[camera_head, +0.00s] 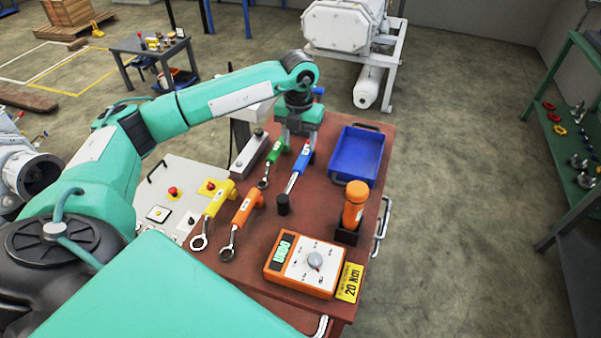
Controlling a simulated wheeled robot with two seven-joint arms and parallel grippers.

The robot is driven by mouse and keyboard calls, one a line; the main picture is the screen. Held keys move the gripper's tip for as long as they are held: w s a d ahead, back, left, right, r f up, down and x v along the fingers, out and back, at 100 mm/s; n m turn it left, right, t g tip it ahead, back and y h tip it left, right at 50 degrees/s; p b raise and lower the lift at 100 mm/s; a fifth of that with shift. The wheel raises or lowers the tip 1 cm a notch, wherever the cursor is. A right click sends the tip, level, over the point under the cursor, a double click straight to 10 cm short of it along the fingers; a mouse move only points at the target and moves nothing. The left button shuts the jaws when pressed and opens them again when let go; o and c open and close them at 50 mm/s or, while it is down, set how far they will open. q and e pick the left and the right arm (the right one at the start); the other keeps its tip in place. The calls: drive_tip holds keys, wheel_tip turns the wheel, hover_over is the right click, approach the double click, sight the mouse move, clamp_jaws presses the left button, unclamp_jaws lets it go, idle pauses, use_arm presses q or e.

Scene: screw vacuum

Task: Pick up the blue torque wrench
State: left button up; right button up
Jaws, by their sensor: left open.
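The blue torque wrench (301,160) lies on the red-brown cart top (318,213), its blue handle toward the back. Its shaft runs toward the front left, to a black cylindrical end (283,204). My left gripper (300,146) comes down from above over the far end of the blue handle. Its jaws are open, with the handle's far end between or just under them. I cannot tell whether a finger touches it. My right gripper is not in view.
A green wrench (275,152) lies close left of the blue one. Yellow (216,203) and orange (243,213) wrenches lie further left. A blue bin (358,156) stands right. An orange tool (354,200) stands in a black holder. An orange-and-white meter (305,264) sits in front.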

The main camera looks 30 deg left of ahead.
sight(298, 167)
use_arm(q)
wheel_tip(298, 167, down, 3)
drive_tip(key=shift+s+f+p, duration=0.1)
drive_tip(key=shift+f+p, duration=0.1)
drive_tip(key=shift+p, duration=0.25)
wheel_tip(298, 167, down, 4)
drive_tip(key=shift+r+p, duration=0.2)
drive_tip(key=shift+p, duration=0.1)
drive_tip(key=shift+f, duration=0.25)
drive_tip(key=shift+f+p, duration=0.3)
drive_tip(key=f, duration=0.1)
drive_tip(key=f+p, duration=0.1)
drive_tip(key=f, duration=0.1)
drive_tip(key=shift+s+a+f, duration=0.1)
drive_tip(key=shift+s+f, duration=0.1)
drive_tip(key=shift+f, duration=0.1)
drive_tip(key=shift+f+p, duration=0.3)
drive_tip(key=shift+f, duration=0.2)
drive_tip(key=c, duration=1)
drive_tip(key=shift+w+r, duration=0.1)
clamp_jaws()
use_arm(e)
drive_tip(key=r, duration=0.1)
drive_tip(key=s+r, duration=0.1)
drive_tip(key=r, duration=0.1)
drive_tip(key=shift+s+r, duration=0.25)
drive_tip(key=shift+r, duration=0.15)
